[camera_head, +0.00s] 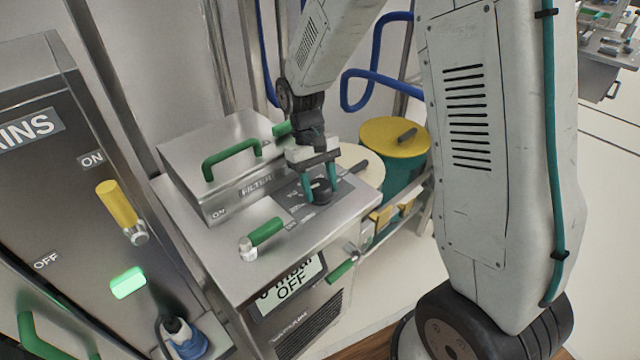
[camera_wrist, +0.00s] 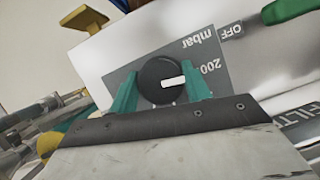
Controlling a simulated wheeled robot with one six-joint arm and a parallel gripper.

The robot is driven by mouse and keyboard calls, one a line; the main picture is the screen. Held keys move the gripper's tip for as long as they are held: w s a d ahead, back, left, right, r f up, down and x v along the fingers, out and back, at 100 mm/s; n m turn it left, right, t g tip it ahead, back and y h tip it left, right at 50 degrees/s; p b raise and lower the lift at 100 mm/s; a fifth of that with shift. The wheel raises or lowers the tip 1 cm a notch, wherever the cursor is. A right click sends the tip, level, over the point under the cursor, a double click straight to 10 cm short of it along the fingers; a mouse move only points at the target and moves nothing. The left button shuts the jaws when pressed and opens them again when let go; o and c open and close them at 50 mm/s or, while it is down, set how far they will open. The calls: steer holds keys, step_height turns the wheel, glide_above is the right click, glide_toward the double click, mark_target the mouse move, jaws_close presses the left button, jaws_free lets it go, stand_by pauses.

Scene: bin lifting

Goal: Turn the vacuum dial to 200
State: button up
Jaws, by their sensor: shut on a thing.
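The vacuum dial (camera_head: 319,192) is a black round knob on a dark plate on top of the steel cabinet. My gripper (camera_head: 320,187) reaches down over it, with a teal finger on each side, shut on the dial. In the wrist view the dial (camera_wrist: 156,82) sits between the fingers of my gripper (camera_wrist: 160,86). Its white mark points right, roughly toward the "200" label (camera_wrist: 210,68); the exact alignment is unclear. "mbar" and "OFF" are printed farther up. The cabinet's display (camera_head: 290,286) reads "OFF" below a partly legible mbar line.
A green-handled valve (camera_head: 262,235) stands left of the dial, and a filter box (camera_head: 225,165) with a green handle behind it. A panel with a yellow lever (camera_head: 117,204) is at left. A yellow-lidded green bin (camera_head: 396,138) stands behind at right.

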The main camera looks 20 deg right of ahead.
steer(key=o, duration=1)
steer(key=v, duration=0.7)
steer(key=shift+w+r, duration=0.2)
steer(key=shift+r, duration=0.15)
